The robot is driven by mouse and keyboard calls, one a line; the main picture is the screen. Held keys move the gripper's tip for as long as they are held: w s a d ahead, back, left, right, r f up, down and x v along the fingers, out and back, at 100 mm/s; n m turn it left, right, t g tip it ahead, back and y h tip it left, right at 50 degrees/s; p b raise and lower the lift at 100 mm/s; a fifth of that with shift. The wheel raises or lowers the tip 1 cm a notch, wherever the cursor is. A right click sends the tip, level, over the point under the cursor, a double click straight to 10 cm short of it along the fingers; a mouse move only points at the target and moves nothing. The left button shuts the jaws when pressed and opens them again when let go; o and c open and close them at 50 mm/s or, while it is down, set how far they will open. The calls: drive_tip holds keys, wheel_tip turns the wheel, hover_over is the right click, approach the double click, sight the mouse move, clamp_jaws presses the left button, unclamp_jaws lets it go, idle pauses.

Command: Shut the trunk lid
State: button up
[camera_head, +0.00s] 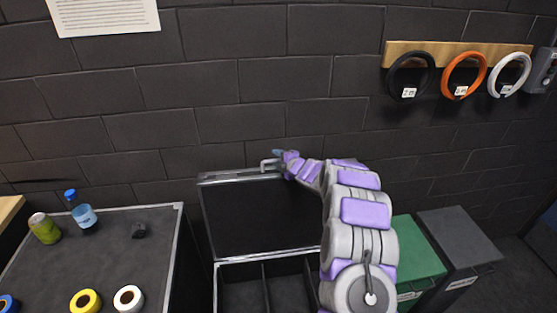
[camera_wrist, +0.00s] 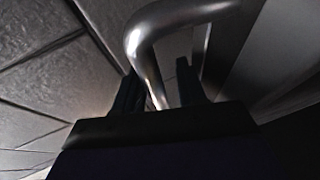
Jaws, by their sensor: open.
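The trunk lid (camera_head: 255,218) stands open, raised nearly upright against the wall, its dark inner face and metal frame toward me. The trunk (camera_head: 216,288) below shows its open, divided inside. A metal handle (camera_head: 266,165) sits at the top edge of the lid. My gripper (camera_head: 277,155) is at this top edge, close to the handle. In the wrist view the bent handle bar (camera_wrist: 150,50) passes between the two dark fingers of my gripper (camera_wrist: 158,75). The fingers are apart and not closed on the bar. My arm hides the right part of the lid and trunk.
A dark table (camera_head: 150,265) at left holds a green can (camera_head: 44,228), a bottle (camera_head: 82,212) and tape rolls (camera_head: 128,298). A green bin (camera_head: 416,250) and a grey bin (camera_head: 458,240) stand at right. Rings hang on a wooden rack (camera_head: 440,48) above.

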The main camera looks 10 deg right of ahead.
drive_tip(key=shift+d, duration=0.35)
drive_tip(key=c, duration=0.5)
clamp_jaws()
drive_tip(key=shift+a, duration=0.1)
drive_tip(key=shift+s+f, duration=0.1)
